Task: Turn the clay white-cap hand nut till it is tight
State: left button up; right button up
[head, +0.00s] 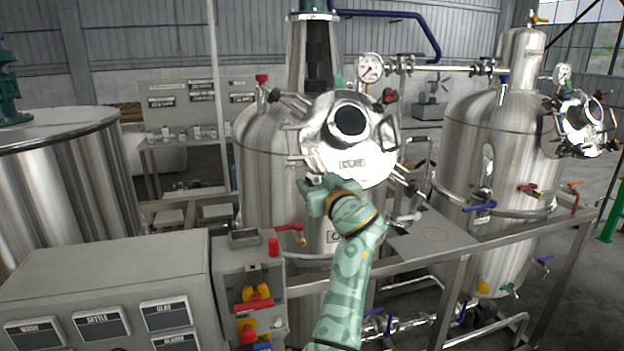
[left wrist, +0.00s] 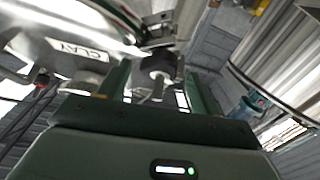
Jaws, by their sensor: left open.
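The round polished clay lid (head: 325,158) with its "CLAY" plate faces me on the middle tank in the head view. Part of the lid (left wrist: 60,45) shows at the upper left of the left wrist view. Contact cannot be told. My right gripper is not in view.
A red-capped nut (head: 389,95) sits at the lid's upper right. A grey control box (head: 110,280) and a switch panel (head: 235,290) stand at the lower left. A metal rail (head: 480,245) runs in front of the tanks. Another tank (head: 490,150) stands right.

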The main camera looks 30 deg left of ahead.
pick_arm(q)
jog(key=shift+d, duration=0.1)
jog(key=shift+c, duration=0.6)
jog(key=c, duration=0.9)
jog(key=shift+o, duration=0.2)
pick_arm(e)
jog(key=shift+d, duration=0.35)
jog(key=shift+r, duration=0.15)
